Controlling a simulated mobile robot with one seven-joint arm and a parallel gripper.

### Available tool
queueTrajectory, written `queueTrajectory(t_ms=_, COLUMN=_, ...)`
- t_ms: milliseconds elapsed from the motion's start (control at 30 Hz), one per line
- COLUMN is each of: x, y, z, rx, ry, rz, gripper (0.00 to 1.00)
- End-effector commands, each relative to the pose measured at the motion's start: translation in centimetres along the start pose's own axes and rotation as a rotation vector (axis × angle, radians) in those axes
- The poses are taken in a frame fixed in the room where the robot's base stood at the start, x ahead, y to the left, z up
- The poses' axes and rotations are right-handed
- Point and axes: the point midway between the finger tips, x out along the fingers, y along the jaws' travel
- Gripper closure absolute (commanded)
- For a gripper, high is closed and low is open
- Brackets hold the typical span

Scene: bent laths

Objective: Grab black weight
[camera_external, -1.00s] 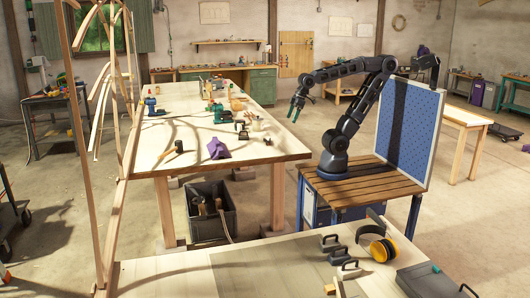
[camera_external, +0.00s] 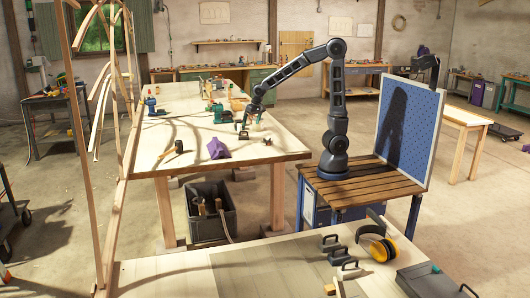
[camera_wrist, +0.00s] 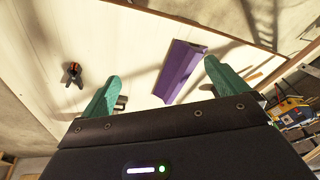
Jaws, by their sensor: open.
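A black and orange clamp (camera_wrist: 73,74) lies at left in the wrist view. A hammer (camera_external: 174,148) and several tools lie on the table. Dark blocks with handles (camera_external: 330,243) stand on the front bench, with yellow earmuffs (camera_external: 380,248). Tall bent laths (camera_external: 103,130) stand at left.

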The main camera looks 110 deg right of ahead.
Motion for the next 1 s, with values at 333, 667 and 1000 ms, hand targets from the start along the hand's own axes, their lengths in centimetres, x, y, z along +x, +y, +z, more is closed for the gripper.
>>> queueTrajectory(t_ms=333, x=7.3, y=5.1, z=-8.7, rx=0.269, ry=0.078, rz=0.145, gripper=0.02)
queueTrajectory(t_ms=667, x=12.9, y=11.8, z=-15.9, rx=0.480, ry=0.201, rz=0.287, gripper=0.02)
queueTrajectory(t_ms=1000, x=16.3, y=17.8, z=-21.0, rx=0.611, ry=0.329, rz=0.396, gripper=0.02)
